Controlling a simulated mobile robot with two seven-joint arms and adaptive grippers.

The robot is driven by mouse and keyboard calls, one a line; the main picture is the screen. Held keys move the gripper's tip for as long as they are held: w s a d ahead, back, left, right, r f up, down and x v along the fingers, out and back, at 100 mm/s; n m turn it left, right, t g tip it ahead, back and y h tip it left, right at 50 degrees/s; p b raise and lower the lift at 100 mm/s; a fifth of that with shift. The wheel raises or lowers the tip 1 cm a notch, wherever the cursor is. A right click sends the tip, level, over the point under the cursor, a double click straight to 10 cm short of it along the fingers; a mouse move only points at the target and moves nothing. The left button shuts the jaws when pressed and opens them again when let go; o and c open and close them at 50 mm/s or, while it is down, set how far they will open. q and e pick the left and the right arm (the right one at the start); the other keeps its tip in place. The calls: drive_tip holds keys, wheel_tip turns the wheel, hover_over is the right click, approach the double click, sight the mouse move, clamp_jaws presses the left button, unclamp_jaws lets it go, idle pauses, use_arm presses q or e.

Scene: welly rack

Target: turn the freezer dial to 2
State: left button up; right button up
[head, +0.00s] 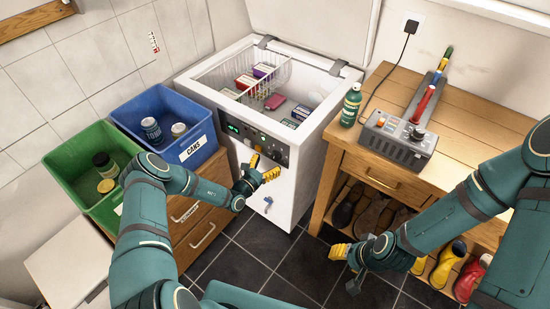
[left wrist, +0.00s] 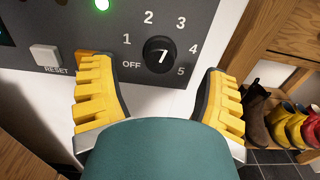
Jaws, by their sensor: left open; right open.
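The white chest freezer (head: 291,185) stands open at the back centre, its control panel (head: 232,118) on the front. In the left wrist view the black round dial (left wrist: 158,54) sits on the grey panel, ringed by OFF and 1 to 5. Its white mark slants up to the right, roughly toward 3. My left gripper (head: 262,168) is in front of the panel; in the left wrist view its yellow fingers (left wrist: 157,80) are apart, one on each side below the dial, not gripping it. My right gripper (head: 341,252) is open and empty above the floor, in front of the boot shelf.
A grey RESET button (left wrist: 45,56) and a lit green lamp (left wrist: 101,4) are on the panel. Blue (head: 196,118) and green (head: 64,158) bins stand left of the freezer. A wooden bench (head: 475,126) with boots beneath is on the right. Dark floor between is clear.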

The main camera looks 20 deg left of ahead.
sight(274, 158)
use_arm(q)
drive_tip(key=shift+b+x, duration=0.4)
drive_tip(key=shift+x, duration=2.05)
drive_tip(key=c, duration=1.2)
drive_tip(key=shift+c, duration=0.2)
